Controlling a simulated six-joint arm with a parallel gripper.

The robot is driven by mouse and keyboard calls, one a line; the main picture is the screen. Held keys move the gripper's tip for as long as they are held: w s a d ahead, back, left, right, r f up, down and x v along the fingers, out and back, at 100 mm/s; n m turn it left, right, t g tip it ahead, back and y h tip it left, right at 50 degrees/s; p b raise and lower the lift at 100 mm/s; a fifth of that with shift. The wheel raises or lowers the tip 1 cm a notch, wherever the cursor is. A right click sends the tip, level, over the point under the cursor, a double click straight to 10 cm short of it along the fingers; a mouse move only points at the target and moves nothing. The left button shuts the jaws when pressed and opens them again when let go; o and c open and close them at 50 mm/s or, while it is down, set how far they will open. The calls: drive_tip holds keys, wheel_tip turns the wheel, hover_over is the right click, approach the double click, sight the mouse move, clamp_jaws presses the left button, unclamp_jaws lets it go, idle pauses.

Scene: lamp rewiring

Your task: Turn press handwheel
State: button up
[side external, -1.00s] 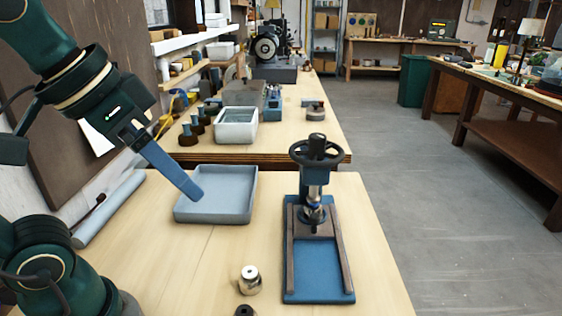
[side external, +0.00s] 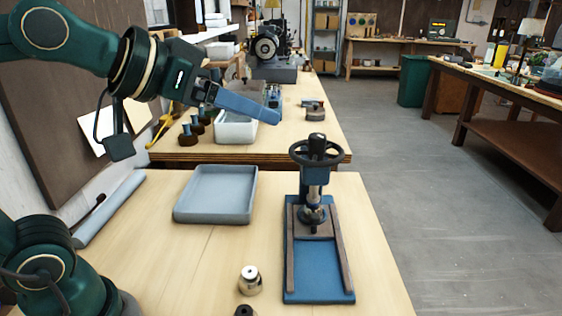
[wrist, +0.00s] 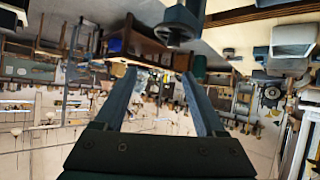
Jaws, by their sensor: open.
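The press handwheel (side external: 330,155) is a dark spoked ring with an upright knob, on top of a small blue press (side external: 319,268) on the near bench. My gripper (side external: 278,117) is up and to the left of the handwheel in the side view, pointing right and apart from it. In the wrist view my gripper (wrist: 155,72) shows two long blue fingers spread apart with nothing between them. The handwheel (wrist: 178,27) appears upside down at the top of the wrist view, beyond the fingertips.
A grey-blue tray (side external: 180,216) sits left of the press and looks empty. A metal cylinder (side external: 250,280) stands in front of it, left of the press base. A white bin (side external: 236,135) is on the bench behind. The bench between tray and press is clear.

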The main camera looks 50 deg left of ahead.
drive_tip(key=w+r+n+t, duration=0.1)
drive_tip(key=w+r+t, duration=0.2)
drive_tip(key=w, duration=0.4)
drive_tip(key=n+t+y, duration=0.2)
drive_tip(key=t+y, duration=0.2)
drive_tip(key=y, duration=0.1)
hover_over(313, 142)
drive_tip(key=s, duration=0.3)
drive_tip(key=f, duration=0.7)
drive_tip(key=shift+s+a, duration=0.2)
drive_tip(key=shift+a, duration=0.2)
drive_tip(key=shift+m+g, duration=0.4)
drive_tip(key=shift+g, duration=0.3)
drive_tip(key=f, duration=0.3)
drive_tip(key=d+f, duration=0.1)
drive_tip(key=f, duration=0.2)
drive_tip(key=shift+w+d+f, duration=0.1)
drive_tip(key=shift+d+f, duration=0.1)
drive_tip(key=shift+f, duration=0.2)
drive_tip(key=shift+x, duration=2.5)
drive_tip(key=shift+d, duration=0.15)
clamp_jaws()
